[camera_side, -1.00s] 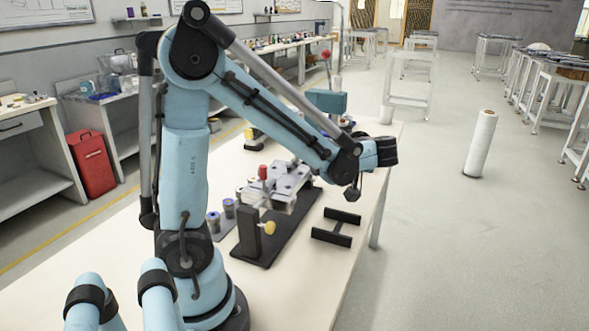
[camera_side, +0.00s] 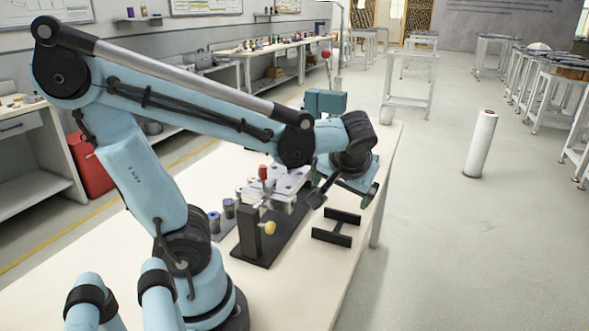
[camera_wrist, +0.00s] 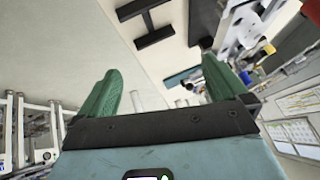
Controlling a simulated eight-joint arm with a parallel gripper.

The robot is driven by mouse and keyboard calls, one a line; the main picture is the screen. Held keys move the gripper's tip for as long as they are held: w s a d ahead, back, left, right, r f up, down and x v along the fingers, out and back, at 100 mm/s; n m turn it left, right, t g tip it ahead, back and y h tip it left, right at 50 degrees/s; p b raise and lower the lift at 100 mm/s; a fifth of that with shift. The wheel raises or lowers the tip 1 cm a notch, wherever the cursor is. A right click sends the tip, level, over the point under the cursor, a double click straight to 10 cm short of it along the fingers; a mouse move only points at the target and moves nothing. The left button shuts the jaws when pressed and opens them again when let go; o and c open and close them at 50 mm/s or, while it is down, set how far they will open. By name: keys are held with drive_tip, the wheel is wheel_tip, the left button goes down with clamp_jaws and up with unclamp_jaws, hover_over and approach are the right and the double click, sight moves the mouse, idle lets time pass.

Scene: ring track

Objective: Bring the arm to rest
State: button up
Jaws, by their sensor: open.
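My gripper (camera_side: 348,190) hangs over the right side of the workbench in the side view, tilted downward, apart from the fixture and the stand. In the wrist view my gripper (camera_wrist: 161,68) shows two green fingers spread wide with nothing between them. My arm leans back to the left, its elbow high at the upper left, and its forearm slopes down to the right. The metal clamp fixture (camera_side: 288,190) stands on a black base plate (camera_side: 262,249), with a red knob and a yellow knob. My wrist partly hides the fixture's far end.
A black H-shaped stand (camera_side: 337,227) lies on the workbench (camera_side: 285,300) right of the fixture. Two small blue-topped cylinders (camera_side: 221,216) stand left of it. A teal box (camera_side: 325,102) sits behind. The near part of the bench is clear.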

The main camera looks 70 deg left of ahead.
drive_tip(key=s+d+f+m+t+h, duration=0.1)
drive_tip(key=d+m+t+h, duration=0.3)
drive_tip(key=d+m+h, duration=0.2)
drive_tip(key=shift+d+f+m, duration=0.2)
drive_tip(key=shift+d+m, duration=0.7)
drive_tip(key=shift+d, duration=0.2)
